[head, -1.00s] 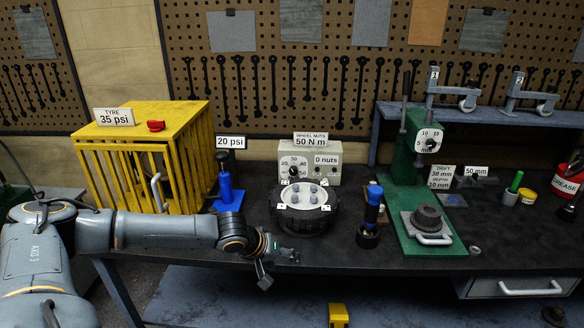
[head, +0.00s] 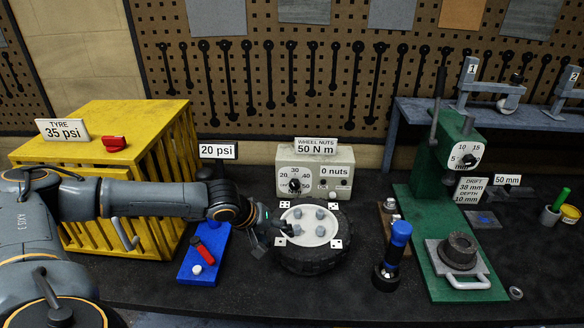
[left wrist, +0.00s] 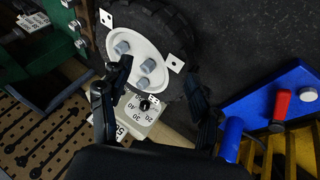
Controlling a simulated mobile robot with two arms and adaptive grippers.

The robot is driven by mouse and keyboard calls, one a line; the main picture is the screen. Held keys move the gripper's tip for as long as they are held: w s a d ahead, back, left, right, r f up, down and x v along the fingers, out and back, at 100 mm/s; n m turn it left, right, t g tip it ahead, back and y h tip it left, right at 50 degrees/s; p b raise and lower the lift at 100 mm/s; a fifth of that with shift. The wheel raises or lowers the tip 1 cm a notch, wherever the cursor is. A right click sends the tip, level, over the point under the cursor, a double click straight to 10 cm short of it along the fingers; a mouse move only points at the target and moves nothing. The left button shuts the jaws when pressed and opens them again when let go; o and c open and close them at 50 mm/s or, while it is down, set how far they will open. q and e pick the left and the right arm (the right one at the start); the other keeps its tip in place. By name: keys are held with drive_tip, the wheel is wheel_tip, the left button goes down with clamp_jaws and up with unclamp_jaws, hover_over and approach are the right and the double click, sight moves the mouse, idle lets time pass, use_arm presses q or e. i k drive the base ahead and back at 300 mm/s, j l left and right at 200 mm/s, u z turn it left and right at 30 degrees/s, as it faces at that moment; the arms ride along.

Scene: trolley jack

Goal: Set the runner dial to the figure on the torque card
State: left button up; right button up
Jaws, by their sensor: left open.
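The runner dial (head: 295,186) is a black knob on the beige box (head: 341,155), with a scale marked 20 to 50 around it. I cannot tell exactly where its pointer stands. The torque card (head: 316,147) on top of the box reads "WHEEL NUTS 50 N m". My left gripper (head: 276,229) is at the left edge of the wheel, in front of the box and apart from the dial. In the left wrist view my open gripper (left wrist: 158,82) has nothing held between its fingers, and the dial (left wrist: 146,104) shows beyond them. My right gripper is not in view.
The wheel (head: 311,256) with several nuts lies just before the box. A blue jack (head: 192,267) and yellow cage (head: 140,100) stand left. A black tool with blue top (head: 396,245) and a green press (head: 425,165) stand right. The front bench strip is clear.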

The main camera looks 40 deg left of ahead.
sight(294, 184)
drive_tip(key=i+j, duration=0.8)
drive_tip(key=j, duration=0.1)
